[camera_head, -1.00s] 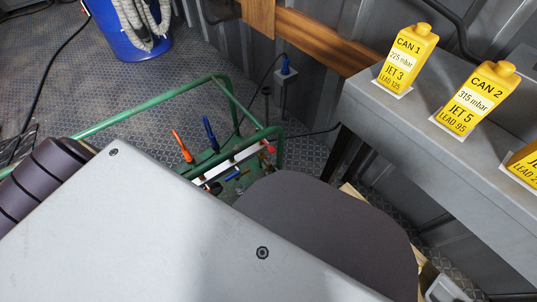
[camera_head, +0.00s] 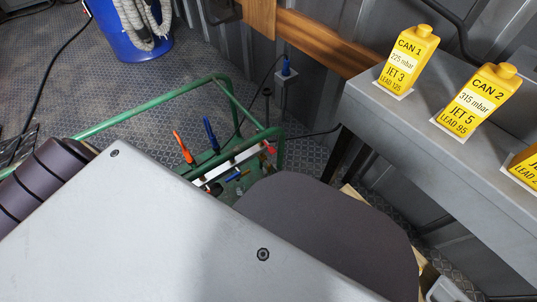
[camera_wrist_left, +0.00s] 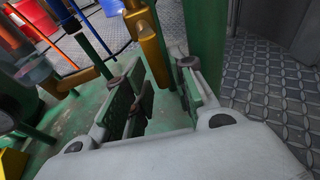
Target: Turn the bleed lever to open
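My left gripper (camera_wrist_left: 163,90) shows in the left wrist view, its two fingers apart with an empty-looking gap. A brass-yellow fitting (camera_wrist_left: 148,42) stands just beyond the fingertips; I cannot tell if they touch it. A green post (camera_wrist_left: 205,40) is close to the right finger. In the head view a green frame (camera_head: 150,107) holds a white manifold strip (camera_head: 232,164) with an orange handle (camera_head: 183,147), a blue handle (camera_head: 211,134) and a small red part (camera_head: 271,149). No label shows which is the bleed lever. The right gripper is not in view.
A blue drum (camera_head: 130,38) with a pale hose stands at the back left. The patterned metal floor (camera_head: 60,70) is partly clear.

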